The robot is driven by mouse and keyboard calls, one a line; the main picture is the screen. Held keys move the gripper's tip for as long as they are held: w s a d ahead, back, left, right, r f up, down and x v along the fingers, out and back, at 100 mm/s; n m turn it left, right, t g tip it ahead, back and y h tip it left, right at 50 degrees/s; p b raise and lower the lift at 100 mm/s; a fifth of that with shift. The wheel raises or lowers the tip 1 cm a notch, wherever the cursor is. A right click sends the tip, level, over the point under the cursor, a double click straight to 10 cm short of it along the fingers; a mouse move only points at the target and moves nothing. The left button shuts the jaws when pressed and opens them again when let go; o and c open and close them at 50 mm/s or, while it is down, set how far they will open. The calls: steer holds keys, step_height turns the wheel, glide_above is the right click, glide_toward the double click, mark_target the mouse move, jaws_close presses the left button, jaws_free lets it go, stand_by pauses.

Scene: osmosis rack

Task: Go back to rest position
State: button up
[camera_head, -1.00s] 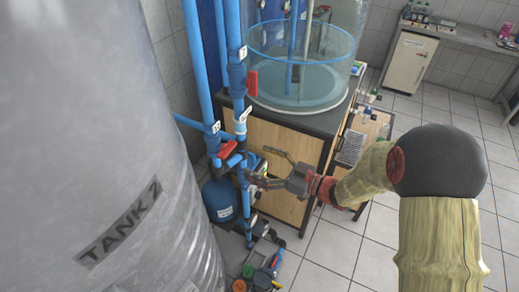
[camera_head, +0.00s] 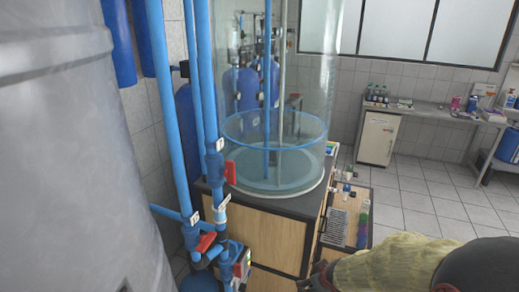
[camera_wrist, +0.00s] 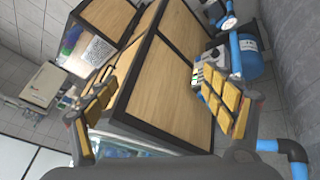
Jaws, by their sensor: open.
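My gripper shows in the wrist view (camera_wrist: 160,118) with its two yellow-padded fingers spread wide apart and nothing between them. Beyond the fingers is the wooden cabinet (camera_wrist: 165,95) with dark edges. In the head view my arm is at the bottom right, and the fingertips are not clearly visible there. The arm lies in front of the cabinet (camera_head: 275,238) and right of the blue pipes. The red valve handles, one upper (camera_head: 230,172) and one lower (camera_head: 205,242), are on the blue pipes, apart from my arm.
A large grey tank (camera_head: 70,170) fills the left. A clear cylinder tank (camera_head: 275,150) stands on the cabinet. A small side shelf (camera_head: 338,228) holds bottles and a rack. A counter (camera_head: 430,112) runs along the back wall. The tiled floor (camera_head: 420,208) at right is clear.

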steer(key=s+d+r+m+g+h+b, duration=0.15)
steer(key=s+r, duration=0.25)
steer(key=s, duration=0.5)
steer(key=s+d+r+m+g+b, duration=0.1)
steer(key=s+d+r+m+g, duration=0.2)
steer(key=s, duration=0.5)
steer(key=s+a+r+m+t+y+b, duration=0.1)
steer(key=s+a+r+t+b, duration=0.2)
steer(key=s+r, duration=0.5)
steer(key=shift+s+a+r+b, duration=0.3)
steer(key=shift+a+r, duration=0.4)
steer(key=shift+c, duration=0.4)
